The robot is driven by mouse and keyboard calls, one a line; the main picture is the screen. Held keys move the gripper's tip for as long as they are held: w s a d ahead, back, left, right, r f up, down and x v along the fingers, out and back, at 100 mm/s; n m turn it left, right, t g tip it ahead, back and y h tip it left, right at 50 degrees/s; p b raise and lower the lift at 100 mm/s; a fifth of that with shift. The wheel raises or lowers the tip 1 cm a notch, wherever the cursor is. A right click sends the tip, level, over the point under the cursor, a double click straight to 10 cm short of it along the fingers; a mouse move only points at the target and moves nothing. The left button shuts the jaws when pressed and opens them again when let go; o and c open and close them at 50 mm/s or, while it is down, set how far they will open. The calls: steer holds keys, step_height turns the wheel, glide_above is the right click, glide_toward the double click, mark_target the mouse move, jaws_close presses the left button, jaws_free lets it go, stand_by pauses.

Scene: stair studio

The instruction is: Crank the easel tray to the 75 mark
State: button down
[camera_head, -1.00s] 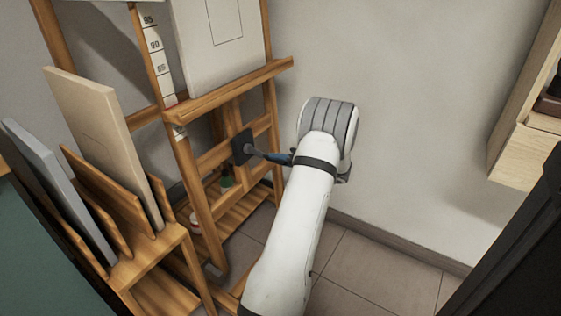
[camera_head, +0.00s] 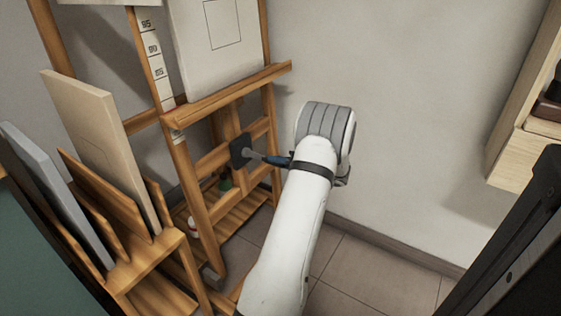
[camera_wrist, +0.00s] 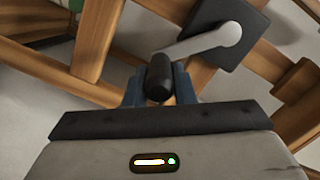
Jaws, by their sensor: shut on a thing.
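The wooden easel tray (camera_head: 228,91) runs across the easel and carries a pale canvas (camera_head: 208,45). A white scale strip (camera_head: 155,58) on the upright beside it shows 95, 90 and 85. A small red marker (camera_head: 169,104) sits at the tray's left end, below the 85 label; its exact reading is too small to tell. The crank has a dark square plate (camera_head: 240,151) and a grey arm (camera_wrist: 205,44). My gripper (camera_head: 276,159) is shut on the crank's black handle (camera_wrist: 159,77), with blue fingers on both sides in the wrist view.
A wooden rack with upright panels (camera_head: 100,140) stands left of the easel. A wall shelf (camera_head: 520,155) is at right. Floor right of my arm is clear.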

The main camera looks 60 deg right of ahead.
steer(key=shift+s+d+r, duration=0.1)
steer(key=shift+s+r, duration=0.1)
steer(key=shift+s, duration=0.05)
steer(key=c, duration=1.4)
jaws_free()
steer(key=shift+r, duration=0.1)
steer(key=shift+o, duration=1)
steer(key=s+p, duration=0.2)
steer(key=s, duration=0.5)
steer(key=shift+s+r+p, duration=0.35)
steer(key=shift+r, duration=0.05)
